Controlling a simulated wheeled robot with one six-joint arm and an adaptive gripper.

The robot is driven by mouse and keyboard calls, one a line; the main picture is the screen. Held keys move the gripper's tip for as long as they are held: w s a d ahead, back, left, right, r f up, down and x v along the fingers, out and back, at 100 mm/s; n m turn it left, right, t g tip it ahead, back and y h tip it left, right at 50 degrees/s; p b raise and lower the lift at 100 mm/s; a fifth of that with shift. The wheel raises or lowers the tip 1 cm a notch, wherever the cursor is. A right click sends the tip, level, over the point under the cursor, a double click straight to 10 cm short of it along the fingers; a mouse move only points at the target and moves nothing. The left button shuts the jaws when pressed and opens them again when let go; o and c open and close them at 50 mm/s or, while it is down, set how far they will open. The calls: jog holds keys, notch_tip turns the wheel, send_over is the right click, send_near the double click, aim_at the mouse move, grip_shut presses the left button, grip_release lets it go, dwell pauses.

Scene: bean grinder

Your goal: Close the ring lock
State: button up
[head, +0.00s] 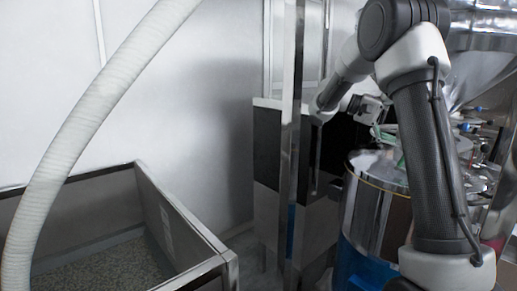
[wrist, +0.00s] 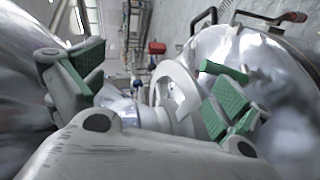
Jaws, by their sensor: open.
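A pale ring-shaped fitting (wrist: 172,92) shows between my fingers in the wrist view. It looks like the ring lock, but I cannot tell whether it is closed. My gripper (wrist: 155,82) is open, with one green-padded finger at the left and one at the right, and nothing is visibly held between them. A short green bar (wrist: 224,72) lies above the right finger; I cannot tell what it belongs to. In the head view my gripper (head: 370,112) is above the shiny metal drum (head: 365,205), partly hidden by my arm. The ring is not clear there.
A large metal hopper (head: 475,65) is at the upper right, close to my arm. A metal post (head: 291,150) stands left of the drum. An open bin (head: 190,232) and a thick pale hose (head: 90,105) are at the left. Red and black handles (wrist: 157,47) show beyond the ring.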

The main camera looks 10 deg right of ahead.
jog(key=s+a+f+n+t+y, duration=0.2)
jog(key=s+a+n+t+y, duration=0.35)
jog(key=s, duration=0.85)
jog(key=s+a+f+n+t+y, duration=0.1)
jog(key=s+a+f+t+y, duration=0.2)
jog(key=a, duration=0.4)
jog(key=s+a+f+n+t+y, duration=0.2)
jog(key=s+a+f+t+y, duration=0.1)
jog(key=s+a, duration=0.3)
jog(key=shift+s+a+f+t, duration=0.2)
jog(key=shift+a+f+t, duration=0.3)
jog(key=shift+f, duration=0.15)
jog(key=shift+d+y, duration=0.1)
jog(key=shift+y, duration=0.15)
